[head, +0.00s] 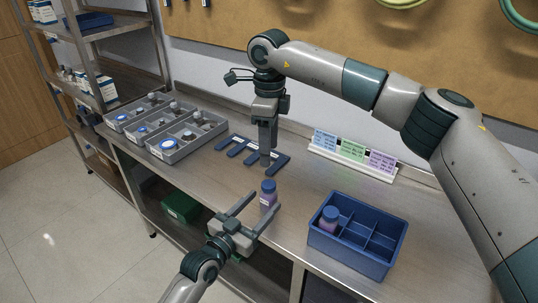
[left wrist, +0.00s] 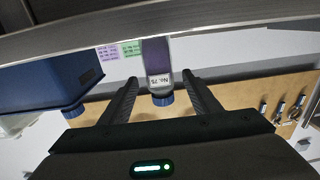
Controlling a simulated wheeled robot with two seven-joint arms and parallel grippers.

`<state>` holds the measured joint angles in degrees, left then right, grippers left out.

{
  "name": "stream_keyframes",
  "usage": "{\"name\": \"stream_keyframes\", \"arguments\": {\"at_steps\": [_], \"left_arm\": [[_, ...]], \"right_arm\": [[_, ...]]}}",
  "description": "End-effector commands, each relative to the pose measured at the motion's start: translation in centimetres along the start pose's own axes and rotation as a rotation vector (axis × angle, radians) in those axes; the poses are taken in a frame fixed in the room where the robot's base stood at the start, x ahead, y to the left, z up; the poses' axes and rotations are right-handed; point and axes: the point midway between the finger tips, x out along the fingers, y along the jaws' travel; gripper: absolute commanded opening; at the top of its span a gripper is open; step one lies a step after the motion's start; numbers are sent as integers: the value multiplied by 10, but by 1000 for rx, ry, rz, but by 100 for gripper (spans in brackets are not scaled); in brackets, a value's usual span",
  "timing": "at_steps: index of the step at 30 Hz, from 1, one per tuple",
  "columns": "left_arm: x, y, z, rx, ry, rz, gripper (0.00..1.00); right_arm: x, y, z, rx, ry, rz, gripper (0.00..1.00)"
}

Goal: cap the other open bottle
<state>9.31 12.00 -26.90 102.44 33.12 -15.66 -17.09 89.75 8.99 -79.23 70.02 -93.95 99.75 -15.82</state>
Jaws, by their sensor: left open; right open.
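A purple bottle with a blue cap (head: 268,187) stands upright near the front edge of the bench. It also shows inverted in the left wrist view (left wrist: 158,78), with a label reading "No. 75". My left gripper (head: 266,202) is open, its fingers pointing at this bottle with the bottle between or just beyond the tips; contact cannot be told. A second purple bottle with a blue cap (head: 329,220) stands in a compartment of the blue crate (head: 348,254). No uncapped bottle is clearly visible.
Grey divided trays (head: 172,158) with small blue and grey items stand on the left of the bench. Blue, green and purple cards (head: 352,153) stand in a white holder at the back. A shelf unit (head: 97,60) is at left.

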Motion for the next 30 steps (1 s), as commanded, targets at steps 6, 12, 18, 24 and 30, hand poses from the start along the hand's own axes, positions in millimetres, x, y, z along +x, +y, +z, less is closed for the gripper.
{"name": "stream_keyframes", "arguments": {"at_steps": [6,12,18,24,30], "left_arm": [[-46,0,3,2,-2,0,57],[-86,0,4,3,-3,0,57],[-117,0,2,2,-2,1,57],[-131,0,1,1,-1,0,57],[-132,0,0,1,-1,0,57]], "right_arm": [[11,0,0,0,0,0,53],[19,0,0,0,0,0,53],[25,0,0,0,0,0,53],[27,0,0,0,0,0,53],[27,0,0,0,0,0,53]]}}
